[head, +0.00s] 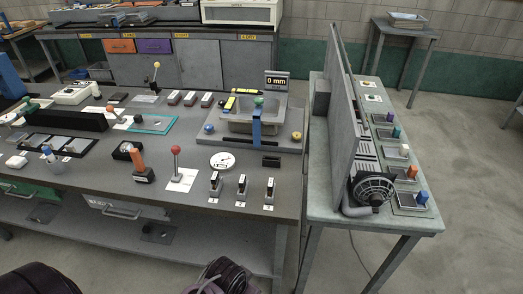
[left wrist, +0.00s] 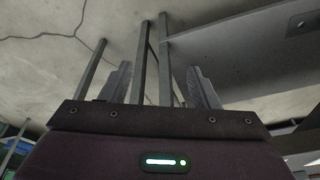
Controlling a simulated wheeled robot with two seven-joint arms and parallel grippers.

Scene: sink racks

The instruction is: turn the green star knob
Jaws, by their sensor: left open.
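A small green knob (head: 259,100) sits at the back of the sink unit (head: 205,134), at the top of a blue upright bar (head: 257,130). Its star shape is too small to make out. My left gripper (left wrist: 160,78) shows in the left wrist view, its two grey fingers spread apart with nothing between them. Behind the fingers are table legs and the concrete floor, away from the knob. In the head view only dark purple parts of my arms show at the bottom edge; no fingers show there.
A red-ball lever (head: 176,150), a dial (head: 222,161) and several switches stand in front. A tall grey panel (head: 341,120) rises to the right.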

